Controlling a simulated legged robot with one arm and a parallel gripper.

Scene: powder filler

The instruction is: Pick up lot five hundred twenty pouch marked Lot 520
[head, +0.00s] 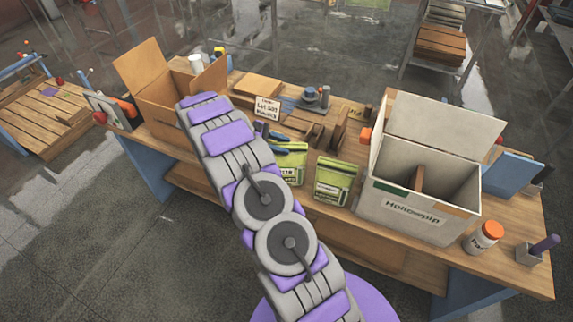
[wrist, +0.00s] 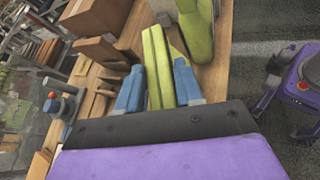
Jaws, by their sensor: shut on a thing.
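Two lime-green pouches stand on the wooden bench in the head view. The left pouch (head: 291,168) is partly hidden by my arm, and the right pouch (head: 334,183) stands apart from it. I cannot read the small print on either label. My gripper (wrist: 158,78) has its blue fingers on both sides of the left pouch, which shows edge-on in the wrist view (wrist: 156,48), and is shut on it. The right pouch is just beyond it in the wrist view (wrist: 199,32). A small sign (head: 267,107) behind seems to read Lot 520.
An open cardboard box (head: 165,105) stands left on the bench (head: 400,262). A grey open-lidded box (head: 405,215) marked Hollowpip stands close right of the right pouch. Wooden holders (head: 318,130) stand behind. An orange-capped jar (head: 484,238) is far right.

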